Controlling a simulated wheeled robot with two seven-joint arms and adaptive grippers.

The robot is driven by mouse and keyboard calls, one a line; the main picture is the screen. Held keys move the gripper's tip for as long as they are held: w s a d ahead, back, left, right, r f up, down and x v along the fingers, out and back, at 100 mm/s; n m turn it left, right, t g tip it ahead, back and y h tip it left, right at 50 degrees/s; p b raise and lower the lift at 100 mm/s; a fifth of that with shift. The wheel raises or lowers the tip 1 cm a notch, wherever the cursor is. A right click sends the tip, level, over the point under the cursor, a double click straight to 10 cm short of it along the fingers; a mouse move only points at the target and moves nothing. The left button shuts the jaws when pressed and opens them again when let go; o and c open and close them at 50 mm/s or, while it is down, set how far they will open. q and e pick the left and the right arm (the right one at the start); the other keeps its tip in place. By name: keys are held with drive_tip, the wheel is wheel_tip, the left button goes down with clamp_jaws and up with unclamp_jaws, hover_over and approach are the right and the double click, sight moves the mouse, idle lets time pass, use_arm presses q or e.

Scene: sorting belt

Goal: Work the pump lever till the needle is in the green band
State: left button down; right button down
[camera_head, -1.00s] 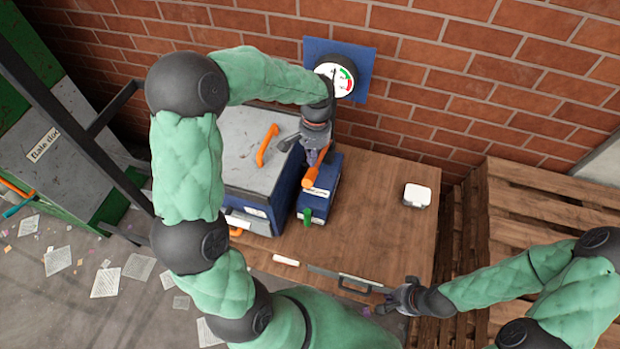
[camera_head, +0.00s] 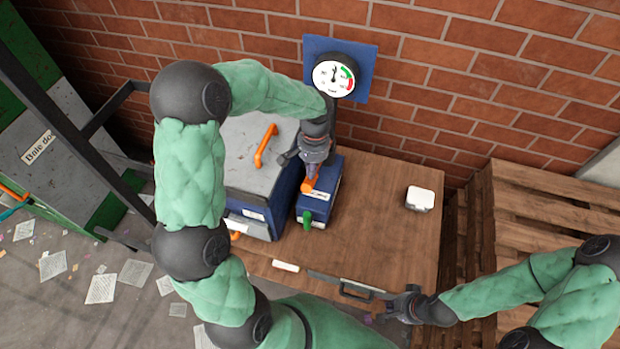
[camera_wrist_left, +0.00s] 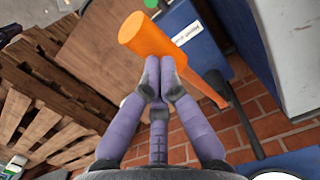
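The pump is a blue box (camera_head: 318,205) with a white label, a green tap-like part (camera_head: 307,222) at its front and an orange lever (camera_head: 308,186). In the left wrist view the thick orange lever (camera_wrist_left: 150,38) runs behind my fingertips. My left gripper (camera_head: 311,178) is at the lever; its purple fingers (camera_wrist_left: 160,78) are together against it, with no grip around it visible. The round white gauge (camera_head: 333,78) hangs on a blue wall board. Its needle points about straight up, left of the green band. My right gripper (camera_head: 398,306) is near the drawer handle; its fingers are unclear.
A grey-topped blue box (camera_head: 240,165) with orange handles stands close left of the pump. A small white box (camera_head: 420,198) sits on the wooden bench (camera_head: 375,230), otherwise clear at right. Wooden pallets (camera_head: 535,215) stand right. A brick wall is behind.

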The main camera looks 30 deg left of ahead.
use_arm(q)
drive_tip(key=shift+f+b, duration=1.5)
drive_tip(key=shift+f, duration=0.7)
drive_tip(key=shift+r, duration=0.1)
drive_tip(key=shift+w+r+p, duration=0.25)
drive_tip(key=shift+w, duration=0.3)
drive_tip(key=shift+w+r+p, duration=0.2)
drive_tip(key=shift+w+p, duration=0.05)
drive_tip(key=shift+w, duration=0.75)
wheel_tip(320, 180, up, 12)
drive_tip(key=w, duration=0.1)
